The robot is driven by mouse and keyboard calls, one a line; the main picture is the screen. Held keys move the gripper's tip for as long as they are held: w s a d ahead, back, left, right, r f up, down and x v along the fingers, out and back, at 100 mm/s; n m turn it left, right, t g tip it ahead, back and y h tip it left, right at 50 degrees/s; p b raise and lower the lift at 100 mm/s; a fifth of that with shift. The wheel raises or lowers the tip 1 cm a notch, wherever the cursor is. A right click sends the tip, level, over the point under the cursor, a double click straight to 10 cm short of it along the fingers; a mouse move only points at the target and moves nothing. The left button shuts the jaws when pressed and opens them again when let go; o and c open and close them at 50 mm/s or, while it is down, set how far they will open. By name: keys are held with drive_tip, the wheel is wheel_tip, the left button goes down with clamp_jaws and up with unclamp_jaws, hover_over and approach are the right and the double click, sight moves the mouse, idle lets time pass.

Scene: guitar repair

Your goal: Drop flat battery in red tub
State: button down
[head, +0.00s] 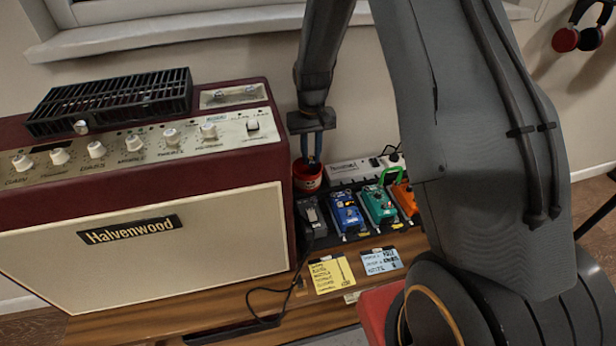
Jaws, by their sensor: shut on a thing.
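The red tub (307,184) stands on the bench just right of the amplifier, behind the row of pedals. My gripper (312,160) points down from above, its fingertips at the tub's mouth. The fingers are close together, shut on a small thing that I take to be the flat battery. The battery itself cannot be made out between the fingers, and the tub's inside is mostly hidden.
The dark red Halvenwood amplifier (150,235) stands close on the left, with a black vented box (110,100) on top. Blue (346,214), green (379,205) and orange (405,197) pedals sit before a white power strip (350,170). Yellow (332,275) and blue (381,261) notes lie in front.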

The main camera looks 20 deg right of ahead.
drive_tip(key=c, duration=1.5)
unclamp_jaws()
wheel_tip(320, 180, up, 7)
drive_tip(key=shift+r+b, duration=0.2)
drive_tip(key=shift+b, duration=0.1)
drive_tip(key=shift+r, duration=0.25)
drive_tip(key=s+r, duration=0.3)
drive_tip(key=s, duration=0.6)
drive_tip(key=s+r+p, duration=0.1)
drive_tip(key=s+r, duration=0.2)
drive_tip(key=s, duration=0.6)
drive_tip(key=s+r+p, duration=0.1)
drive_tip(key=s+r, duration=0.2)
drive_tip(key=s, duration=0.7)
drive_tip(key=shift+r, duration=0.1)
